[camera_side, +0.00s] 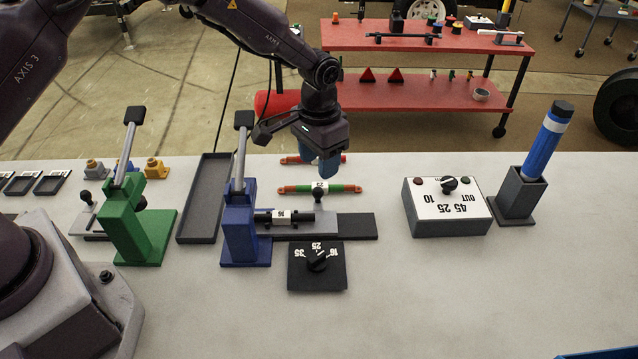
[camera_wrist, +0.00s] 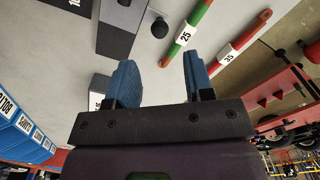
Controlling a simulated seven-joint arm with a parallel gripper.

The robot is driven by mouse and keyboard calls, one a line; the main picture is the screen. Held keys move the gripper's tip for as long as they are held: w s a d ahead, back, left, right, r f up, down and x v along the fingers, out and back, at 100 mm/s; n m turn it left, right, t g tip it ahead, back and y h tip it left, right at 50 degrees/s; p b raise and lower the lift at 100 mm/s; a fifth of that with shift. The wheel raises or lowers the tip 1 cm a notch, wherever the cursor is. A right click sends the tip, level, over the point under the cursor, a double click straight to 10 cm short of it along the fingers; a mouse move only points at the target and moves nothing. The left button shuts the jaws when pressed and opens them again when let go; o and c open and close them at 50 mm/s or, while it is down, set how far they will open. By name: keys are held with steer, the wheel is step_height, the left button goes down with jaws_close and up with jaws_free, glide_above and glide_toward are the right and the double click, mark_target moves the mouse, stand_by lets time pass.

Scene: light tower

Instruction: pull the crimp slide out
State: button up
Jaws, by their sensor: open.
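The blue crimp press (camera_side: 243,225) stands mid-bench with its grey lever raised. A light grey slide (camera_side: 326,222) with an upright black knob (camera_side: 319,196) lies at its right side on a dark rail (camera_side: 356,227). A black cable piece labelled 16 (camera_side: 282,216) lies at the press. My gripper (camera_side: 326,168), with blue fingers, hangs above and behind the knob. In the wrist view my gripper (camera_wrist: 160,72) is open and empty, and the knob (camera_wrist: 160,28) is ahead of the gap, apart from both fingers.
A dial box (camera_side: 317,280) sits in front. A green press (camera_side: 143,225) and a grey tray (camera_side: 204,200) stand left; a switch box (camera_side: 447,210) stands right.

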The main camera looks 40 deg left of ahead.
mark_target(319, 188)
step_height(319, 188, down, 7)
steer(key=shift+r, duration=0.2)
